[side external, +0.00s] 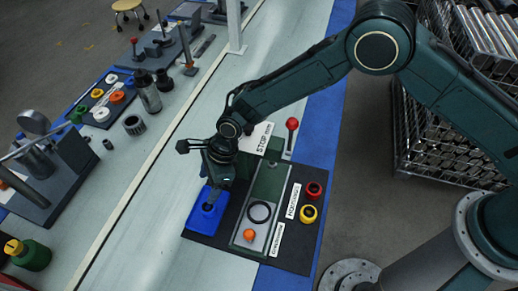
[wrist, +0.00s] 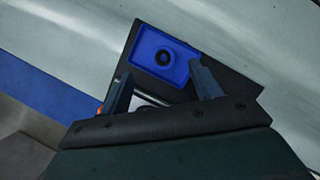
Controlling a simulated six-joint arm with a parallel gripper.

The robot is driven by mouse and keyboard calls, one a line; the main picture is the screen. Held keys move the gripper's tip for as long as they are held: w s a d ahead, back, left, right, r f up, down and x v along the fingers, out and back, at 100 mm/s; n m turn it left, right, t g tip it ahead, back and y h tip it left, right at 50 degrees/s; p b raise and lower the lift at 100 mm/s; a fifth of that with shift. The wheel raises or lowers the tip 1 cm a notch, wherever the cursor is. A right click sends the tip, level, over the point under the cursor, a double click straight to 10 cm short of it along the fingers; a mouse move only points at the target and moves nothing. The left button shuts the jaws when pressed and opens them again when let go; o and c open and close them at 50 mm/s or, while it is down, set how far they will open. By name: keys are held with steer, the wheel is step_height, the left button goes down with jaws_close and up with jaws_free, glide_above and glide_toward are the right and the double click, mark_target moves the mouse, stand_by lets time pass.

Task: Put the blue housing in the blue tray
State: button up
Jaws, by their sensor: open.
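The blue tray (side external: 194,222) lies at the left end of the dark mat. It also shows in the wrist view (wrist: 143,43). The blue housing (wrist: 165,56), a round blue piece with a dark centre, sits inside the tray, roughly in its middle; it shows small in the side view (side external: 207,207), partly covered by my gripper. My gripper (side external: 213,195) is over the tray. In the wrist view its two fingers (wrist: 161,80) are spread apart with nothing between them, and the housing lies beyond their tips, clear of both.
A red housing (side external: 314,190) and a yellow housing (side external: 308,213) stand at the mat's right side.

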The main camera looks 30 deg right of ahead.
steer(key=shift+r, duration=0.4)
stand_by(0.3)
steer(key=d+r+n+t+h, duration=0.15)
steer(key=d+r+n, duration=0.25)
steer(key=d+r, duration=0.85)
steer(key=d+r+n+t, duration=0.2)
steer(key=d+r+n, duration=0.3)
steer(key=d+r, duration=0.7)
steer(key=s+d+r+n+h, duration=0.1)
steer(key=s+d+r+n, duration=0.4)
steer(key=s+d+r, duration=0.6)
steer(key=s+d+n+t+h, duration=0.1)
steer(key=s+d+n, duration=0.1)
steer(key=s, duration=0.5)
steer(key=s+d+n+h, duration=0.1)
steer(key=s+d+n, duration=0.2)
steer(key=s, duration=0.5)
steer(key=shift+d+f+t, duration=0.25)
steer(key=shift+d+t, duration=0.1)
steer(key=shift+d, duration=0.35)
